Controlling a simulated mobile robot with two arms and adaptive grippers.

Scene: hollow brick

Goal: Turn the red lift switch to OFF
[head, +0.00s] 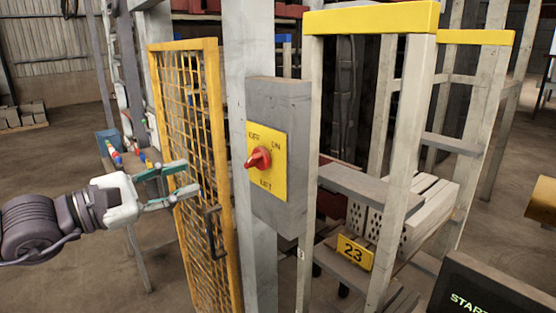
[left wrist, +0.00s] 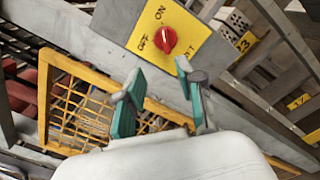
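The red lift switch (head: 258,158) is a knob on a yellow plate (head: 281,182) with OFF at upper left and ON at upper right. The plate is on the front of a grey box (head: 292,91) fixed to a post. The knob also shows in the left wrist view (left wrist: 166,40), beyond the fingertips. I cannot tell surely which label it points to. My left gripper (head: 192,177) is open and empty, with teal fingers apart, left of the switch and not touching it. The fingers also show in the left wrist view (left wrist: 160,72). My right gripper is not in view.
A yellow mesh gate (head: 212,105) with a dark handle (head: 214,232) stands behind and beside my left gripper. Right of the box is a rack frame with a yellow top bar (head: 371,18), hollow bricks (head: 418,212) and a 23 sign (head: 355,252). A dark START panel (head: 490,290) is at lower right.

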